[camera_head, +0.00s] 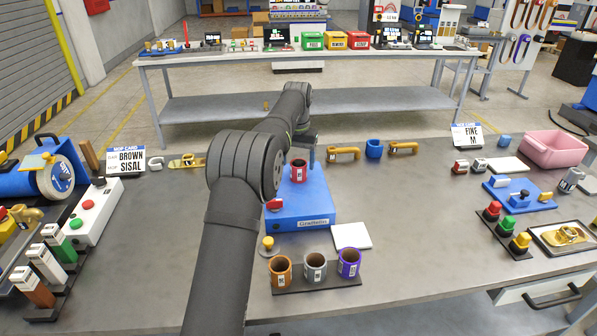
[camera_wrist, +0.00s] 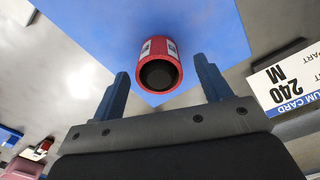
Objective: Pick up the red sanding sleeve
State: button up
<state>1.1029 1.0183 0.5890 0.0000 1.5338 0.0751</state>
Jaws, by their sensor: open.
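The red sanding sleeve (camera_head: 299,170) stands on the blue fixture box (camera_head: 312,207) in the middle of the bench. In the wrist view the red sleeve (camera_wrist: 159,66) shows its dark open end and a white label, with the blue surface (camera_wrist: 215,30) around it. My gripper (camera_wrist: 165,85) is open, with one blue finger on each side of the sleeve's near end and gaps on both sides. In the head view my arm hides much of the gripper.
Brown, grey and purple sleeves (camera_head: 315,267) stand on a dark tray at the front. A blue cup (camera_head: 374,148) and yellow handles (camera_head: 343,153) are behind the box.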

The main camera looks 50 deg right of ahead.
notch_tip(320, 180, down, 4)
jog(key=shift+s+r, duration=0.15)
jog(key=shift+r, duration=0.1)
jog(key=c, duration=1.1)
jog(key=shift+o, duration=0.2)
jog(key=shift+r, duration=0.1)
